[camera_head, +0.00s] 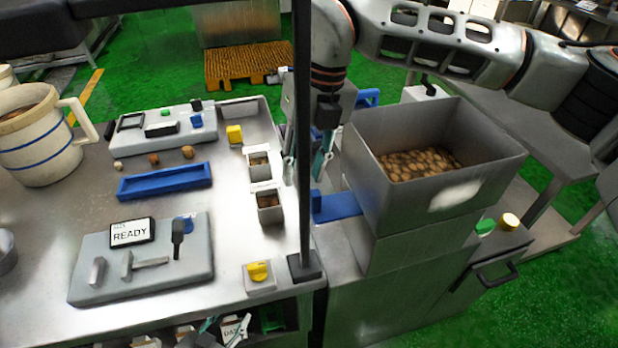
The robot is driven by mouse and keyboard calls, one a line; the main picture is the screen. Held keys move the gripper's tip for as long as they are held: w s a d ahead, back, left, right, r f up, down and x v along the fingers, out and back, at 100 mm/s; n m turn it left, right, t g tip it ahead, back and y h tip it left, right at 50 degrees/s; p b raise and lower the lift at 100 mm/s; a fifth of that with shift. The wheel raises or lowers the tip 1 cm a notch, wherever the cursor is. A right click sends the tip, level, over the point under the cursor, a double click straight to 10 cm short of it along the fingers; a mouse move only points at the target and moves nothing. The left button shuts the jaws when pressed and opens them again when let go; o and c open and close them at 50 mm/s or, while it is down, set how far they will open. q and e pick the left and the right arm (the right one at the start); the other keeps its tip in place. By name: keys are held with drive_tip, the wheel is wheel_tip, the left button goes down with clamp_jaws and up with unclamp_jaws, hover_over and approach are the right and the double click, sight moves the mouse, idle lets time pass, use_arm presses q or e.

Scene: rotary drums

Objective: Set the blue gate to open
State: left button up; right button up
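A blue plate with an upright tab (338,207), which looks like the blue gate, sticks out from the left side of the metal hopper (470,190). My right gripper (305,178), on the arm from the upper right, hangs just above the tab. Its teal-tipped fingers look apart and empty; a dark post (304,225) crosses in front of them. Whether a fingertip touches the tab is unclear. My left gripper (223,328) shows low at the bottom edge, its teal-tipped fingers apart. Its arm is out of view.
The hopper holds many brown pieces. A yellow knob (259,271) sits by the post's foot. On the table are a panel reading READY (130,232), a blue tray (165,181), small metal bins and a striped jug (40,140). Another blue part (368,97) stands behind the hopper.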

sight(316, 192)
drive_tip(key=shift+w+d+r+m+t+h, duration=0.15)
drive_tip(key=shift+w+d+m+h, duration=0.05)
drive_tip(key=shift+d+h, duration=0.3)
drive_tip(key=shift+w+d+r+m+t+h, duration=0.15)
drive_tip(key=shift+w+d+m+h, duration=0.05)
drive_tip(key=shift+d+h, duration=0.25)
drive_tip(key=shift+d+f, duration=0.15)
drive_tip(key=shift+f, duration=0.05)
wheel_tip(316, 192, down, 8)
drive_tip(key=shift+r+p, duration=0.25)
drive_tip(key=shift+p, duration=0.25)
